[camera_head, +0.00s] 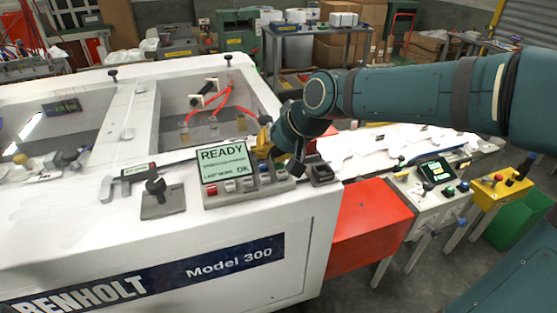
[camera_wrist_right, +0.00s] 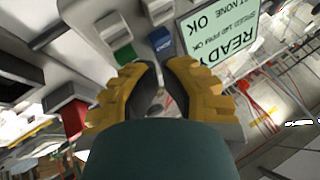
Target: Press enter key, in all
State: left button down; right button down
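A control panel with a lit green screen (camera_head: 224,163) reading "READY" and "OK" sits on the white machine (camera_head: 160,235). A row of small keys lies below and right of the screen. In the right wrist view a blue key (camera_wrist_right: 162,40) and a green key (camera_wrist_right: 122,56) sit just beyond the fingertips, with pale keys (camera_wrist_right: 113,28) behind them. No key label can be read, so I cannot tell which is enter. My right gripper (camera_wrist_right: 158,66) has yellow fingers with a narrow empty gap. In the head view the right gripper (camera_head: 265,145) hangs over the panel. My left gripper is not in view.
A black joystick (camera_head: 156,190) stands left of the panel. A red box (camera_head: 370,225) and a stand with a small screen (camera_head: 436,170) are to the right. A yellow control box (camera_head: 498,186) stands farther right.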

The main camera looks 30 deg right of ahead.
jog(key=shift+r+p, duration=0.45)
jog(key=shift+r, duration=0.3)
notch_tip(320, 180, up, 5)
jog(key=p, duration=0.4)
dwell(0.8)
